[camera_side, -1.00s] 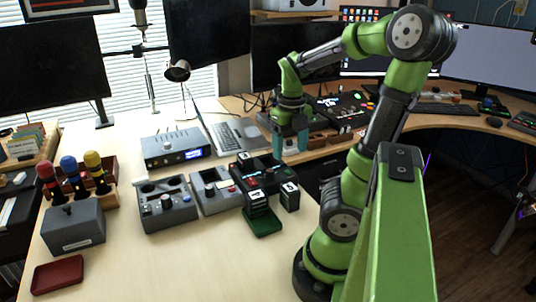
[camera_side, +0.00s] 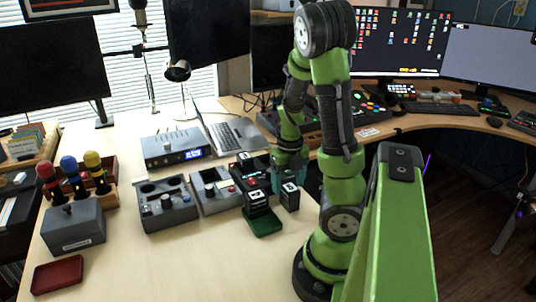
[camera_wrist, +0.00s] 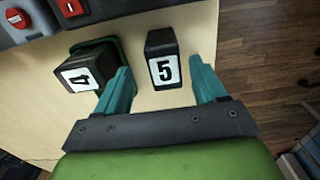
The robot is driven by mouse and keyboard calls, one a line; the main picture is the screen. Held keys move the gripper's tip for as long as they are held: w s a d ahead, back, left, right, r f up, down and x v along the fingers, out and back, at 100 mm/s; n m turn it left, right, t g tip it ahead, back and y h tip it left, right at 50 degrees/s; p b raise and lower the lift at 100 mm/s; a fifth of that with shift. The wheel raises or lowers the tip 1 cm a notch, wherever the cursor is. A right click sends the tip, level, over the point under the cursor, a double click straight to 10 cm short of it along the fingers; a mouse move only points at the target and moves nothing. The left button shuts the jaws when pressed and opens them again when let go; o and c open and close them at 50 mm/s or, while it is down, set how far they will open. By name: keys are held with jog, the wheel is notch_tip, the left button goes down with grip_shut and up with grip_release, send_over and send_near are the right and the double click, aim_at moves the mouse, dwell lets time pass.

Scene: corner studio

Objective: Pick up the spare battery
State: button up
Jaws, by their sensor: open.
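A black block marked 5 (camera_side: 290,198), which looks like a battery, stands upright alone on the pale table; it also shows in the wrist view (camera_wrist: 163,62). A similar block marked 4 (camera_side: 257,204) stands on a green tray (camera_side: 265,228) to its left; the wrist view also shows block 4 (camera_wrist: 85,72). No label says which is the spare. My gripper (camera_side: 290,178) is open and empty just above block 5. In the wrist view its teal fingers (camera_wrist: 160,82) lie either side of block 5, the left one near block 4. Contact is not visible.
Grey control boxes (camera_side: 167,203) are to the left, and a laptop (camera_side: 236,134) is farther back. The table's right edge is close to block 5.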

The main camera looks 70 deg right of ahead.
aim_at(290, 187)
jog(key=shift+s+d+f, duration=0.1)
jog(key=shift+s+f, duration=0.05)
jog(key=shift+f, duration=0.95)
jog(key=shift+s+d+f, duration=0.1)
jog(key=shift+s+f, duration=0.05)
jog(key=shift+f, duration=1.6)
jog(key=shift+a, duration=0.1)
jog(key=c, duration=1.3)
jog(key=shift+w+r, duration=0.1)
